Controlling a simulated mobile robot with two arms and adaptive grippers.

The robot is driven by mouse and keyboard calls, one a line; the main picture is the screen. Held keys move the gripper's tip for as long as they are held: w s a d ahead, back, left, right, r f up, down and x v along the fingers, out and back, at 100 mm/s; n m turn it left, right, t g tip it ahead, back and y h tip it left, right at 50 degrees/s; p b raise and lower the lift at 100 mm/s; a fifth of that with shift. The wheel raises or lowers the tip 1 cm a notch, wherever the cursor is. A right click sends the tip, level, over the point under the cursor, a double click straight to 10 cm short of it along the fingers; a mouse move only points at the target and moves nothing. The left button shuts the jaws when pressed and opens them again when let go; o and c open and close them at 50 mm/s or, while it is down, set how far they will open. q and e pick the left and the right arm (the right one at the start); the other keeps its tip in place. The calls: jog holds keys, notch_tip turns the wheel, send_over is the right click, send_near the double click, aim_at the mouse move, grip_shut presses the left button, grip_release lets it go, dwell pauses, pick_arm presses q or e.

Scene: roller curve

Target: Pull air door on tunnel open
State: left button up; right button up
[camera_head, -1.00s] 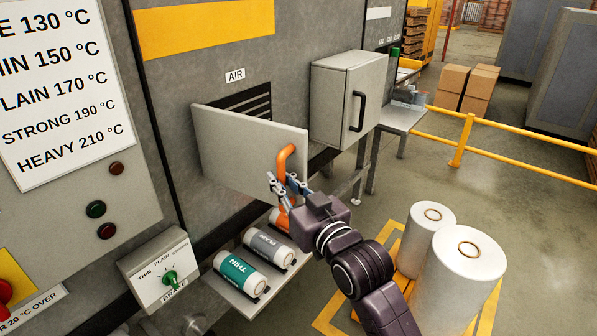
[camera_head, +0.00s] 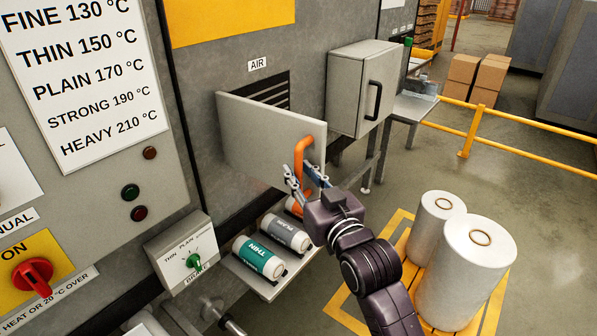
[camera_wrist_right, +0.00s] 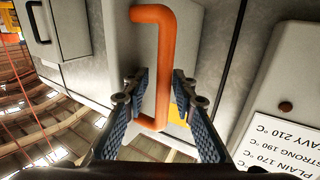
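The air door (camera_head: 262,135) is a pale grey panel on the tunnel wall, under the AIR label (camera_head: 258,64). It stands swung out from the wall, its right edge toward me, with dark vent slats (camera_head: 268,88) showing behind it. Its orange handle (camera_head: 299,155) is near the right edge. My right gripper (camera_head: 306,185) is at the handle. In the right wrist view the fingers (camera_wrist_right: 160,95) straddle the orange handle (camera_wrist_right: 165,55), with narrow gaps seemingly showing on both sides. My left gripper is in neither view.
A grey cabinet (camera_head: 363,88) with a black handle is right of the door. A shelf with labelled rolls (camera_head: 258,257) is below it. White rolls (camera_head: 468,270) stand on a pallet at the right. A yellow rail (camera_head: 520,129) runs behind. Floor between is clear.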

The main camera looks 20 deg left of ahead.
jog(key=shift+r, duration=0.15)
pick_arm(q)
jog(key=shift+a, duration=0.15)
pick_arm(e)
jog(key=v, duration=1.2)
